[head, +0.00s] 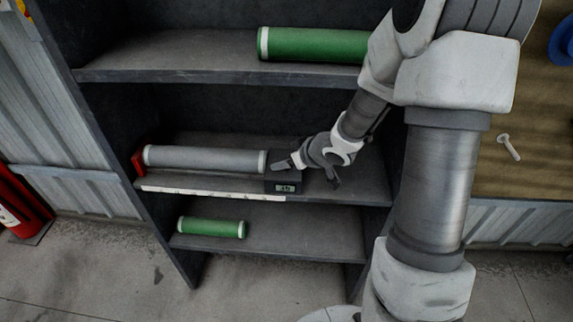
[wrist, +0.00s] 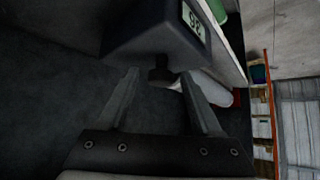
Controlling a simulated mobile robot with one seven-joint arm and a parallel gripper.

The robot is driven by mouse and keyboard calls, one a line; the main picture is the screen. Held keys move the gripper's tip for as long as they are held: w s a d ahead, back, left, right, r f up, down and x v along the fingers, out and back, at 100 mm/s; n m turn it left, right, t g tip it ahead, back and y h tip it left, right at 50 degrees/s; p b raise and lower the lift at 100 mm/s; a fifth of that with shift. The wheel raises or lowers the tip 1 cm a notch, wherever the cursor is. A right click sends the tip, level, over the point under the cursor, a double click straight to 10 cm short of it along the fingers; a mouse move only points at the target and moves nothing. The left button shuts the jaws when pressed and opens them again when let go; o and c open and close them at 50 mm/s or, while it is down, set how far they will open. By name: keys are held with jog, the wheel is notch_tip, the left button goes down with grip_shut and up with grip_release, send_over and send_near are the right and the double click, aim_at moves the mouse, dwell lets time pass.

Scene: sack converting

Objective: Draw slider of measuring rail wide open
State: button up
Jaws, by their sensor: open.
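The slider (head: 283,186) of the measuring rail is a dark box with a small lit display, at the right end of the grey roll on the middle shelf. The pale rail strip (head: 212,193) runs along that shelf's front edge, with a red end piece (head: 138,162) at left. In the wrist view the slider (wrist: 150,32) fills the upper middle, and a dark knob (wrist: 161,70) sticks out of it. My gripper (head: 305,168) is at the slider's right side. In the wrist view my gripper (wrist: 160,76) is open, with its fingertips on either side of the knob.
A grey roll (head: 205,159) with white ends lies between the red end piece and the slider. A green roll (head: 315,45) lies on the upper shelf, and a shorter green roll (head: 212,228) on the bottom shelf. The middle shelf (head: 365,183) is bare to the right of my gripper.

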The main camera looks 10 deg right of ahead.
jog(key=shift+w+a+f, duration=0.1)
jog(key=shift+c, duration=0.3)
grip_shut()
dwell(1.2)
